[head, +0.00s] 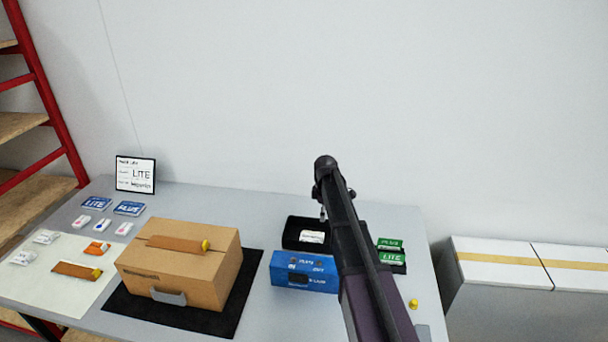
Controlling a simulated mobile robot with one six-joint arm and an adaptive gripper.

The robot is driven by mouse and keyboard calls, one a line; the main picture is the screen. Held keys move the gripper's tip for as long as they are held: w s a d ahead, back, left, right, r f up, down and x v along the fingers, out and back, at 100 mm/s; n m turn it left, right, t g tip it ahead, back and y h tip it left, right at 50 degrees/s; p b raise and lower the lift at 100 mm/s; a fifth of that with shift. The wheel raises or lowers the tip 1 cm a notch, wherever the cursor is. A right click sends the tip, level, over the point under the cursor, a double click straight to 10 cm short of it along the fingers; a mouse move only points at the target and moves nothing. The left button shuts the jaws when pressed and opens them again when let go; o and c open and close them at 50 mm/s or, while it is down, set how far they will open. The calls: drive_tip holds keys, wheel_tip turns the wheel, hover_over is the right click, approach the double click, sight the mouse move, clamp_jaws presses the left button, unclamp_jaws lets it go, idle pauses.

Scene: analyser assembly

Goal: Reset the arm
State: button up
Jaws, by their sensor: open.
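My arm reaches up from the lower right, over the right part of the grey table (255,214). Its wrist is raised above the table. My gripper (323,212) points down over the black tray (292,240). It is small and partly hidden by my arm, and it is open with nothing seen in it. A white card or packet (312,237) lies in the tray below it. A blue box (303,272) stands in front of the tray, left of my forearm.
A white sheet (40,285) with small packets is at left. Green cards (392,258) and a yellow knob (413,304) are right of my arm. A sign (135,174) stands at the back.

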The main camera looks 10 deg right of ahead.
drive_tip(key=shift+s, duration=0.1)
drive_tip(key=s+a+m, duration=0.3)
drive_tip(key=s+m, duration=1.1)
drive_tip(key=s, duration=1.4)
